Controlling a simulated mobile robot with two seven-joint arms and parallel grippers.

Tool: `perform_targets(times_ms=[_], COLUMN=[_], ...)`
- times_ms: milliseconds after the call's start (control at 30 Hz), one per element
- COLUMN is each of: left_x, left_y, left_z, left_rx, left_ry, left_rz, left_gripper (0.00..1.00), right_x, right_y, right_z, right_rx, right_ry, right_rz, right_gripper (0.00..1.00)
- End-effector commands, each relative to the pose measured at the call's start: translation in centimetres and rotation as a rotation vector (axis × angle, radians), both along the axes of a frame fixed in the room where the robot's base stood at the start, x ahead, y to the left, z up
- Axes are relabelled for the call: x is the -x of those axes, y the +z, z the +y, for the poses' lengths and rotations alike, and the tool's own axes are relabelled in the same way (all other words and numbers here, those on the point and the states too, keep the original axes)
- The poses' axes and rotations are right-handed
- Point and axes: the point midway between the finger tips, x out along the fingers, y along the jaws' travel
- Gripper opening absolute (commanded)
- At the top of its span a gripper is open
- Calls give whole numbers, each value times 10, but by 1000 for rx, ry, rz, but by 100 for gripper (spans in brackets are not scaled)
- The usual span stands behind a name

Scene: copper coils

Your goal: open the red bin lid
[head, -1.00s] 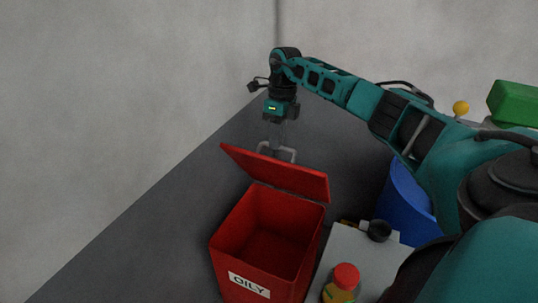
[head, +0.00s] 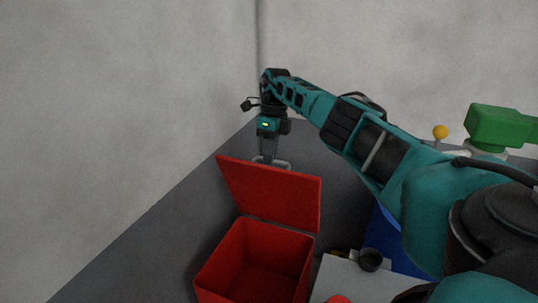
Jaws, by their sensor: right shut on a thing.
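The red bin (head: 224,277) stands at the lower middle of the head view with its inside showing. Its red lid (head: 270,193) is hinged at the back edge and stands steeply raised, tilted back from the opening. A grey handle (head: 284,163) shows behind the lid's top edge. My right gripper (head: 267,160) points down at this handle and is shut on it; the fingertips are partly hidden by the lid. My left gripper is not in view.
A grey-white surface (head: 349,280) with a dark round object (head: 370,260) lies right of the bin. A blue bin (head: 390,245) is partly behind my right arm. A green object (head: 500,126) and a yellow ball (head: 440,132) are at the right. Grey walls close off the back and left.

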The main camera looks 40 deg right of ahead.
Motion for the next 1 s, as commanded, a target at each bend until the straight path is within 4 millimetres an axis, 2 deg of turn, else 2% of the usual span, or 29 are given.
perform_targets(times_ms=[33,367,400,667,867,1000], left_x=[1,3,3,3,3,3], left_y=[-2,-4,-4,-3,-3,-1], left_z=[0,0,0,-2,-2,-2], left_rx=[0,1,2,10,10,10], left_ry=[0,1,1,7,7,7], left_rz=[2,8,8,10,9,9], left_gripper=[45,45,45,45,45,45], right_x=[4,4,4,3,2,1], right_y=[-11,-10,-10,-7,-5,4], right_z=[-3,-4,-4,-2,-2,-3], right_rx=[13,13,13,8,5,5], right_ry=[0,-1,-1,-1,-1,-2], right_rz=[15,16,16,11,9,6], right_gripper=[0,0,13,38,38,38])
